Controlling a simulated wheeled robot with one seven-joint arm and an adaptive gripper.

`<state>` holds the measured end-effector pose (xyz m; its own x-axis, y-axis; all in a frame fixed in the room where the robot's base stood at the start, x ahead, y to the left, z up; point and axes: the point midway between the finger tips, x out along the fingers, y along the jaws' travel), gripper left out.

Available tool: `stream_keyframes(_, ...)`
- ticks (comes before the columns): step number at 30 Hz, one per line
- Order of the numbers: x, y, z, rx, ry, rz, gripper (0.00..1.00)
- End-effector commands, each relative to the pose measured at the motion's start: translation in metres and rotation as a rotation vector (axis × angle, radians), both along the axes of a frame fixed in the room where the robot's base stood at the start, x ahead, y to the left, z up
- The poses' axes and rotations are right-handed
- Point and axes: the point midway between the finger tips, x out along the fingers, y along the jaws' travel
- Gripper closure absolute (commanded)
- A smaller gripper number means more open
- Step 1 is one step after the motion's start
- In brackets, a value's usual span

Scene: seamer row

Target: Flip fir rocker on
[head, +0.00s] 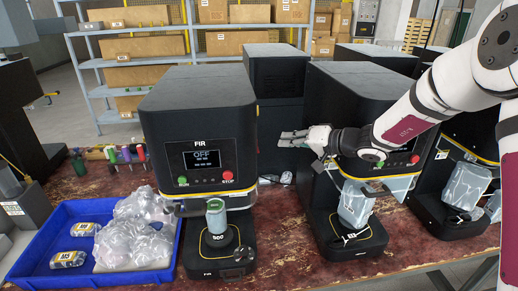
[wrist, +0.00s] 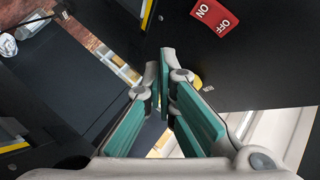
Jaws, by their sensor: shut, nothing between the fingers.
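The FIR machine (head: 200,105) is a black seamer at the centre left in the head view; its screen (head: 202,158) reads OFF. A red rocker (wrist: 215,15) marked ON and OFF sits on a black panel at the top of the wrist view, beyond and right of my fingertips. It is hidden in the head view, and I cannot tell which side is pressed. My gripper (head: 292,138) is in the gap between the FIR machine and the machine to its right, pointing left. In the wrist view my gripper (wrist: 161,62) is shut and empty, apart from the rocker.
A second black seamer (head: 350,90) stands close on the right, behind my arm. A blue tray (head: 60,215) with bagged items lies at the left. Shelves with boxes (head: 145,77) stand behind.

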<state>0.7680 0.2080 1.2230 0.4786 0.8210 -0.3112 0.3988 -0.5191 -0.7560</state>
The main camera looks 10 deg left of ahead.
Motion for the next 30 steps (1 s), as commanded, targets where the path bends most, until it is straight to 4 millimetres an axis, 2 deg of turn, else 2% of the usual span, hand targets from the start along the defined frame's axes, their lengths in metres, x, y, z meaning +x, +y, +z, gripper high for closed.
stream_keyframes(3, -0.007, 0.016, -0.001, 0.002, 0.002, 0.005, 1.00)
stream_keyframes(10, -0.012, 0.034, -0.003, 0.002, 0.002, 0.007, 1.00)
stream_keyframes(30, -0.014, 0.039, -0.004, 0.003, 0.002, 0.009, 1.00)
